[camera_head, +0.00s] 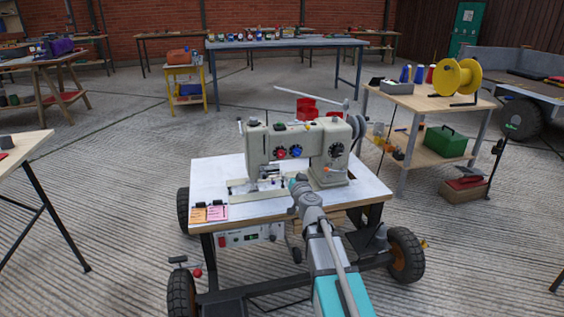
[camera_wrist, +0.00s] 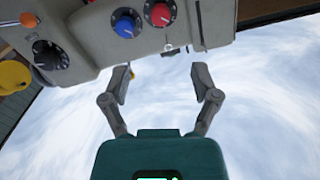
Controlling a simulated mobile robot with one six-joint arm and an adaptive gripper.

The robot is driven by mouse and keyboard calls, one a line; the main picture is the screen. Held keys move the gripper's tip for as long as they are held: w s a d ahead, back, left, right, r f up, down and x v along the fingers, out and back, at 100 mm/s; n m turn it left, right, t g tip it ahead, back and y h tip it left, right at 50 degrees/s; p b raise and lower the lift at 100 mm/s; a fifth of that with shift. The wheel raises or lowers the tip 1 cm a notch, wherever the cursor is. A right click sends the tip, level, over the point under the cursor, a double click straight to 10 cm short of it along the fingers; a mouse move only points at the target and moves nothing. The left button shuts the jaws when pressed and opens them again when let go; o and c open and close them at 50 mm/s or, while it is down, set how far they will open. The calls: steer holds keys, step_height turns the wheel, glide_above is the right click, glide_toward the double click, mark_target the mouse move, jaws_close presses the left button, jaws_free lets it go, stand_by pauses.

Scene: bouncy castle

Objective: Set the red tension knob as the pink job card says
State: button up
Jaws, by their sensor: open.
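The red tension knob (camera_head: 280,153) is on the front of the grey sewing machine (camera_head: 262,143), left of a blue knob (camera_head: 296,151). In the wrist view, where the machine appears upside down, the red knob (camera_wrist: 159,13) is at the top edge beside the blue knob (camera_wrist: 126,24). Its dial marks and setting are too small to read. My gripper (camera_wrist: 162,80) is open and empty, its fingers below the red knob in that picture and apart from it. The pink job card (camera_head: 217,212) lies on the table's front left corner; its writing is illegible.
An orange card (camera_head: 198,214) lies beside the pink one. A black knob (camera_head: 336,150) is on the machine's right; it also shows in the wrist view (camera_wrist: 48,55). A wooden bench (camera_head: 418,103) stands behind right.

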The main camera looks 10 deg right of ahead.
mark_target(282, 155)
steer(key=shift+w, duration=0.2)
steer(key=w, duration=1.3)
steer(key=shift+w+a, duration=0.2)
jaws_close()
stand_by(0.5)
